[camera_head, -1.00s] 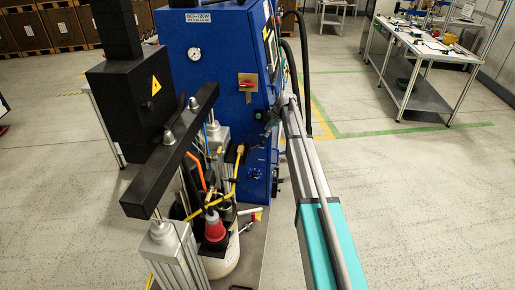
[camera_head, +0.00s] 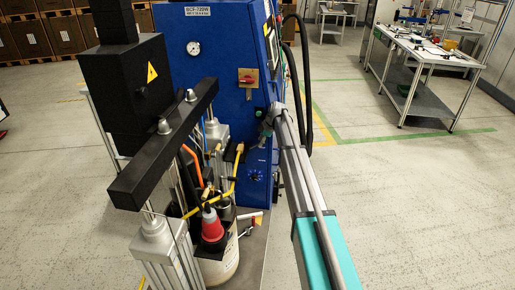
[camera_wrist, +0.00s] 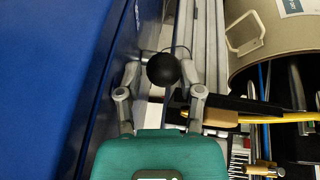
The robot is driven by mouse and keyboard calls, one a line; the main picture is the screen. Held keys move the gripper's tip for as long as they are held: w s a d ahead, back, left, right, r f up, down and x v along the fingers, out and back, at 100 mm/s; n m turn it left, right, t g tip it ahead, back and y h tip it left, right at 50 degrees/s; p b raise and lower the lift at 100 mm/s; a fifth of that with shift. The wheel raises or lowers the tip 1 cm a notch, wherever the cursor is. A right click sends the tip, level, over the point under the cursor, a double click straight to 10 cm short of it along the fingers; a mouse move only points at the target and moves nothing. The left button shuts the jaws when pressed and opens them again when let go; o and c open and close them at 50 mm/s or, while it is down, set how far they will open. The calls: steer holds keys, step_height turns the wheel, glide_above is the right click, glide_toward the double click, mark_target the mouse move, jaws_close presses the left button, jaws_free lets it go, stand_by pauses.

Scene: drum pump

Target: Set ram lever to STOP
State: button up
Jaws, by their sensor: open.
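A black ball knob (camera_wrist: 163,69), which looks like the end of the ram lever, shows in the wrist view beside the blue cabinet (camera_wrist: 50,70). My gripper (camera_wrist: 162,78) is open, with one finger on each side of the knob. I cannot tell whether the fingers touch it. In the head view my gripper (camera_head: 265,128) is at the right part of the cabinet's front (camera_head: 222,70), below the red rotary switch (camera_head: 248,79). The lever and its position marks cannot be made out there.
A black crossbar (camera_head: 165,150) on upright cylinders stands left of my arm. Below are a white drum (camera_head: 218,268), a red plug (camera_head: 211,225) and yellow and orange hoses (camera_head: 238,170). Black hoses (camera_head: 303,90) hang behind my arm.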

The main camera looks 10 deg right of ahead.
steer(key=shift+b+x, duration=0.55)
steer(key=shift+x, duration=0.3)
